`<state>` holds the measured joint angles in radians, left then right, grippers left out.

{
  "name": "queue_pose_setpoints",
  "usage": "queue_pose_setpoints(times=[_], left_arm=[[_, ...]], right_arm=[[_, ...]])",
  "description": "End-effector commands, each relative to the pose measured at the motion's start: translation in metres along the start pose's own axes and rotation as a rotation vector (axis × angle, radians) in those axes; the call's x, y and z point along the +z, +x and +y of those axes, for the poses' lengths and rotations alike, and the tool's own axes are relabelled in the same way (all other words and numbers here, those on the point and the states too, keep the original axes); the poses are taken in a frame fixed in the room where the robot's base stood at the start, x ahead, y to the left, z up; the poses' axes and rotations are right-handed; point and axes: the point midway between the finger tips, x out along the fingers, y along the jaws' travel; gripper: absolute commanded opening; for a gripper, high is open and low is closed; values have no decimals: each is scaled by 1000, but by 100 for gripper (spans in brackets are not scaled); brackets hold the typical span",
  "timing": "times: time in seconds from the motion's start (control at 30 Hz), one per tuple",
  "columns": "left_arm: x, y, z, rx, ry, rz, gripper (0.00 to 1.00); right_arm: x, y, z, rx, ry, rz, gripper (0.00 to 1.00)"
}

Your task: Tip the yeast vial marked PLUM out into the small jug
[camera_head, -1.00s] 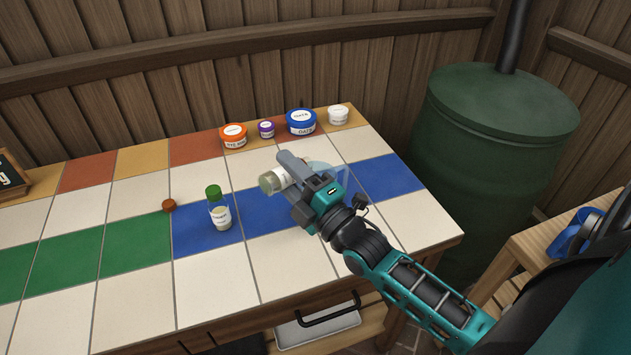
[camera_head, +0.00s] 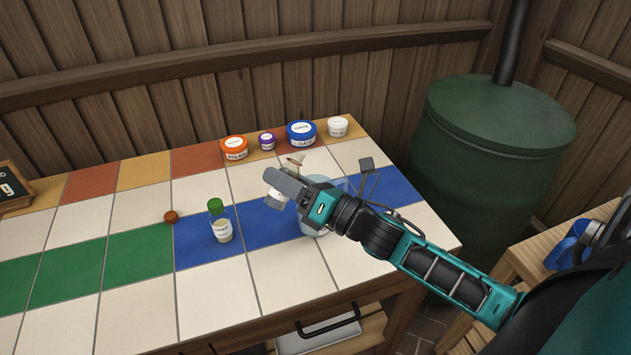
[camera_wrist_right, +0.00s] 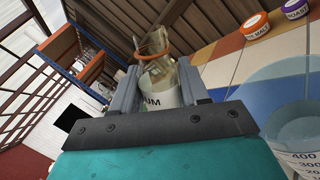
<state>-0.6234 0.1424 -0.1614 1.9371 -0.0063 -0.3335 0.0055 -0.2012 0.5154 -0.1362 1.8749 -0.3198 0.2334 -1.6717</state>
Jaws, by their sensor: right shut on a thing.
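My right gripper (camera_head: 284,186) is shut on the vial (camera_head: 294,161), above the blue tile row. The vial shows partly above and below the fingers and stands roughly upright, leaning a little. In the right wrist view the vial (camera_wrist_right: 160,82) sits between both fingers, its label ending in "UM", with an orange ring at its neck. How much it holds I cannot tell. The clear small jug (camera_head: 315,226) stands on the blue tiles, partly hidden behind my gripper; in the wrist view its graduated side (camera_wrist_right: 298,140) is at the right. My left gripper is not in view.
A green-capped vial (camera_head: 222,230) and a brown cap (camera_head: 171,217) stand left of the gripper. Along the back are an orange tub (camera_head: 234,149), a purple tub (camera_head: 267,142), a blue tub (camera_head: 301,135) and a white tub (camera_head: 338,127).

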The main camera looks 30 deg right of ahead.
Motion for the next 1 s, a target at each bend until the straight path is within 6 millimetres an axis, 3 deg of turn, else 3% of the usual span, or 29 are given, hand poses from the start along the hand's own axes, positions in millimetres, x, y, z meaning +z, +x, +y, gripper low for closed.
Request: queue_pose_setpoints(times=[0.03,0.13,0.33,0.5,0.67,1.0], left_arm=[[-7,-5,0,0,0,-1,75],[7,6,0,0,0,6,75],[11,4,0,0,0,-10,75],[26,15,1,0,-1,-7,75],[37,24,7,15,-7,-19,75],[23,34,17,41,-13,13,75]], right_arm=[[7,2,5,1,-54,15,14],[-18,-1,-6,0,-138,39,14],[-30,0,-2,1,-343,93,14],[-58,-2,-14,-1,-509,138,14],[-76,-5,-27,-2,-564,152,14],[-99,-9,-41,-2,-649,176,14]])
